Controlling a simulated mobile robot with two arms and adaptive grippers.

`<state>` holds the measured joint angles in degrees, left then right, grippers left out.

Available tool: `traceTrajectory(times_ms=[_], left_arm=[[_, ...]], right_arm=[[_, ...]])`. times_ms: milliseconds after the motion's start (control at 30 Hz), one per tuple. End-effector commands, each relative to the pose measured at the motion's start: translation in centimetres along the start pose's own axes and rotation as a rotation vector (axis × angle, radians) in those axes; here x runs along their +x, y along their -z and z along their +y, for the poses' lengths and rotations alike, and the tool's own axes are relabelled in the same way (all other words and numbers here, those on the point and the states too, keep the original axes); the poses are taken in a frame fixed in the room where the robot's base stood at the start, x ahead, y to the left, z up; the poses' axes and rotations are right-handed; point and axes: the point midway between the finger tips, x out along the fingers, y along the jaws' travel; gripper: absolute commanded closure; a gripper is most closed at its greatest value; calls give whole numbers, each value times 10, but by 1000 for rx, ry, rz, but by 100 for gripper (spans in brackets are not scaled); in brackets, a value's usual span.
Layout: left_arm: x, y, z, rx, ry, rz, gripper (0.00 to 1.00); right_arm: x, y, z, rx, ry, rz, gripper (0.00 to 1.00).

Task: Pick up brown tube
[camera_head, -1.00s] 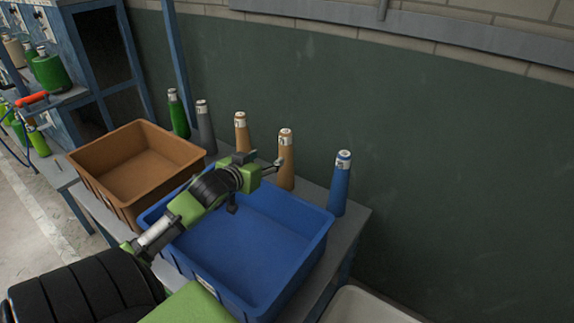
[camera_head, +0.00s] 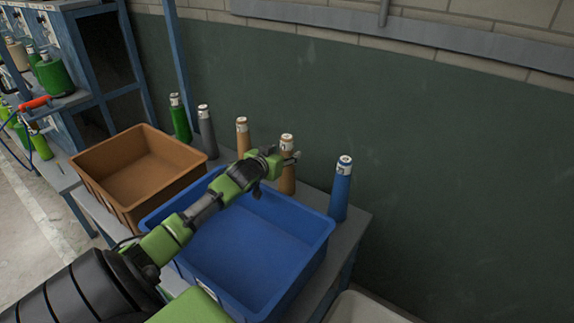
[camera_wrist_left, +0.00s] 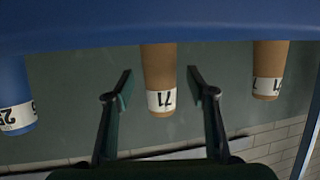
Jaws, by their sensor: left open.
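A brown tube (camera_head: 287,183) with a white label stands at the back of the bench, behind the blue crate. In the left wrist view, which is upside down, this tube (camera_wrist_left: 159,68) lies between the two fingers, with a gap on each side. A second, similar brown tube (camera_head: 242,136) stands to its left and also shows in the wrist view (camera_wrist_left: 270,60). My left gripper (camera_head: 291,158) is open in front of the first tube and hides its middle part. Whether the tube is fully within the fingers' reach, I cannot tell. My right gripper is not in view.
A blue crate (camera_head: 322,240) lies under my left arm, with a brown crate (camera_head: 90,175) to its left. A blue tube (camera_head: 340,190), a grey tube (camera_head: 207,132) and a green tube (camera_head: 180,120) stand along the dark wall (camera_head: 440,150).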

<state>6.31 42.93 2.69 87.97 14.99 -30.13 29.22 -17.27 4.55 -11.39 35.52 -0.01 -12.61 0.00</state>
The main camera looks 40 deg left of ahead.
Motion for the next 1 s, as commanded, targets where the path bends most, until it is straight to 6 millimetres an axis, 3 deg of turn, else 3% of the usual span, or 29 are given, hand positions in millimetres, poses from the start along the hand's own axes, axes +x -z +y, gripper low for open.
traceTrajectory(times_ms=[133, 400, 433, 567, 600, 1000], left_arm=[[11, -1, 0, 0, 0, -2, 49], [13, -1, 1, 1, -1, -1, 49], [13, -1, 1, 1, -1, -1, 51], [13, -2, 1, 0, -1, -1, 85], [13, -2, 1, 0, -1, -1, 88], [11, 5, 0, 1, -1, 1, 89]], right_arm=[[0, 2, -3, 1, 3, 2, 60], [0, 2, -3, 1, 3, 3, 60], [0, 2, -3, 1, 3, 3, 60], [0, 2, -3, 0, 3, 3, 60], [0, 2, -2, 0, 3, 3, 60], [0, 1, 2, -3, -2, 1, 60]])
